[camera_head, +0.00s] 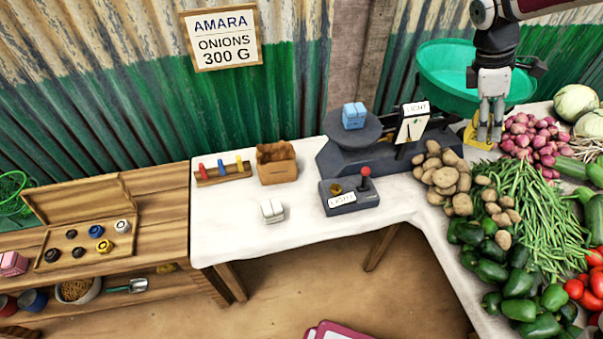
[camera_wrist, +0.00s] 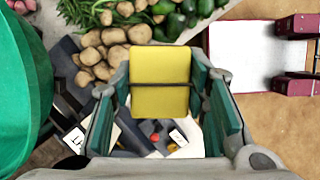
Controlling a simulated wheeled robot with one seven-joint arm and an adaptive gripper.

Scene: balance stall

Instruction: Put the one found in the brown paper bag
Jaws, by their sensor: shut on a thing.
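My gripper (camera_head: 490,132) is shut on a yellow packet (camera_wrist: 160,80) with a dark band across its middle. In the head view, the yellow packet (camera_head: 477,137) is partly hidden by the fingers. It is held in front of the green pan, near the potatoes and red onions. The brown paper bag (camera_head: 276,168) stands upright with an open top on the white-covered table, well to the left of my gripper. A white packet (camera_head: 272,211) lies in front of the bag. A blue packet (camera_head: 354,115) sits on the scale's dark left pan.
The balance scale (camera_head: 345,160) and its green pan (camera_head: 440,90) stand between my gripper and the bag. A control box (camera_head: 350,198) with a red knob is in front. A rack of coloured pegs (camera_head: 222,173) stands left of the bag. Vegetables fill the right table.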

